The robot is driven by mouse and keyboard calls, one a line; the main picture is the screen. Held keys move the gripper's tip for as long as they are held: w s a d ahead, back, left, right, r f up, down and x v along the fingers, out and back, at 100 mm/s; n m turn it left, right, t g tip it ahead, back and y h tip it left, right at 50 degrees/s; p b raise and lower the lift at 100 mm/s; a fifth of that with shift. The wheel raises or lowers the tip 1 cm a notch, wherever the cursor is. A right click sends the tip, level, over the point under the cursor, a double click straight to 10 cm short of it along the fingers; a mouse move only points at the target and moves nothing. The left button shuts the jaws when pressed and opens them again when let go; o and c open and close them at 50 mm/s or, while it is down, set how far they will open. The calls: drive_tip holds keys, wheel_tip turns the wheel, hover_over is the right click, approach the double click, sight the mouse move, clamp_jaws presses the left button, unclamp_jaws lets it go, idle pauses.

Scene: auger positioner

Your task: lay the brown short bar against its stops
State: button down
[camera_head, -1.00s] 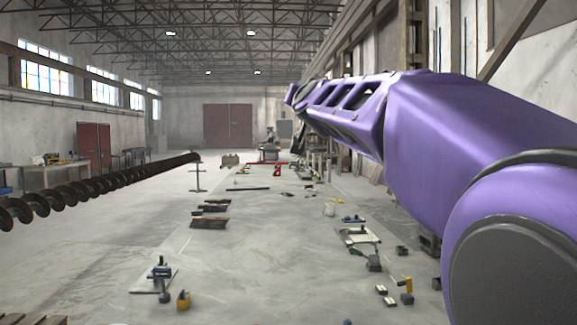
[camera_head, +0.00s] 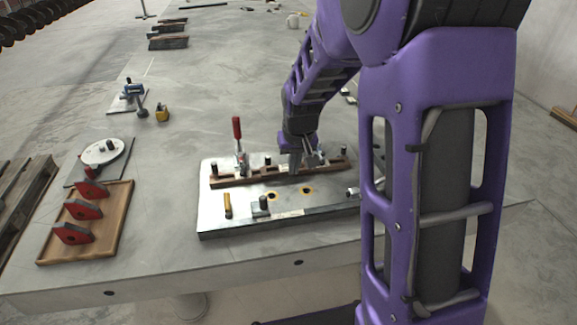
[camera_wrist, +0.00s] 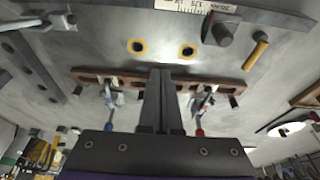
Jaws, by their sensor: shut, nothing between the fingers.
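A brown bar (camera_head: 240,182) lies along the back of a pale metal plate (camera_head: 215,222). In the wrist view the brown bar (camera_wrist: 130,80) crosses the middle and shows slots. Black pegs (camera_head: 267,161) stand along its far side; I cannot tell whether the bar touches them. A toggle clamp with a red handle (camera_head: 237,128) stands upright near the bar's left part. My gripper (camera_head: 297,168) points down at the bar's middle. In the wrist view my gripper (camera_wrist: 160,75) is shut and empty, its fingertips over or at the bar; contact is unclear. The fingers hide part of the bar.
A yellow pin (camera_head: 228,205) and a small grey block (camera_head: 262,207) sit at the plate's front. A wooden tray (camera_head: 112,225) with red-faced pieces and a round white dial (camera_head: 103,152) stand left. Bare table separates tray and plate.

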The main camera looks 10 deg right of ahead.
sight(287, 171)
drive_tip(key=b+x, duration=0.1)
drive_tip(key=x, duration=0.8)
drive_tip(key=shift+w, duration=2.15)
drive_tip(key=shift+w, duration=0.95)
drive_tip(key=shift+s+r, duration=0.1)
